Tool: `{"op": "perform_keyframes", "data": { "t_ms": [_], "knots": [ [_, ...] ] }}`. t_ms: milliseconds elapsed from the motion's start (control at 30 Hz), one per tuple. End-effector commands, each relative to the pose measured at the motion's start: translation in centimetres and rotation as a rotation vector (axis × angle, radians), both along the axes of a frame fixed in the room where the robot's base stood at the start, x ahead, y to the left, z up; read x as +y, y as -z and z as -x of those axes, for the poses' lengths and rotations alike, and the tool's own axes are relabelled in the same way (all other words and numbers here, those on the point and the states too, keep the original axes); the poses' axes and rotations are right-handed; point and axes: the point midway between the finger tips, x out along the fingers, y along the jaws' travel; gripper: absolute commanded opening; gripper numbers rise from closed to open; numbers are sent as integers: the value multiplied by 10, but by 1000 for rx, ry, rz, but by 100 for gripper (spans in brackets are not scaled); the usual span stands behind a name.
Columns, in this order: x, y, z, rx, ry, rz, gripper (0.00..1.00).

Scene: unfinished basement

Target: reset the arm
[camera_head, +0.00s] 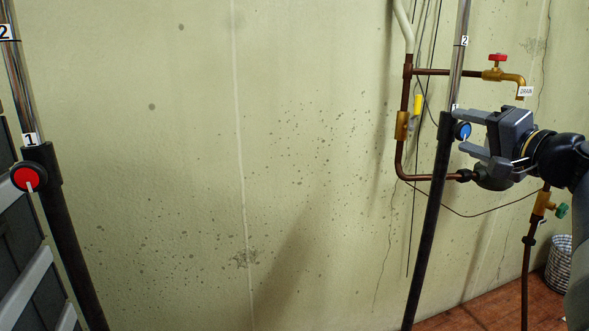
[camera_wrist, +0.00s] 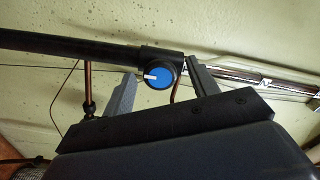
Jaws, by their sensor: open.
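My gripper (camera_head: 461,131) is at the right in the head view, pointing left, with its two fingers spread apart. A blue knob (camera_head: 462,131) on a dark upright pole (camera_head: 430,220) shows between the fingertips. In the wrist view, the blue knob (camera_wrist: 159,76) with a white pointer sits between the two open fingers (camera_wrist: 160,70), with a gap on each side. I cannot tell how far the fingertips reach past the knob. My gripper holds nothing.
Copper pipes (camera_head: 402,160) with a red-handled valve (camera_head: 497,58) and a DRAIN tag (camera_head: 526,91) run along the wall close behind my gripper. A second pole with a red knob (camera_head: 28,177) stands at the left. A basket (camera_head: 560,265) is at the lower right. The middle is free.

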Motion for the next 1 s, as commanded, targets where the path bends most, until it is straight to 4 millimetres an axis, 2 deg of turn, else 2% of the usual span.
{"op": "perform_keyframes", "data": {
  "t_ms": [33,700,1000],
  "knots": [
    [0,-5,0,15,0,-37,56],
    [0,-5,0,180,1,-495,56],
    [0,-2,0,232,0,-637,56]
  ]
}}
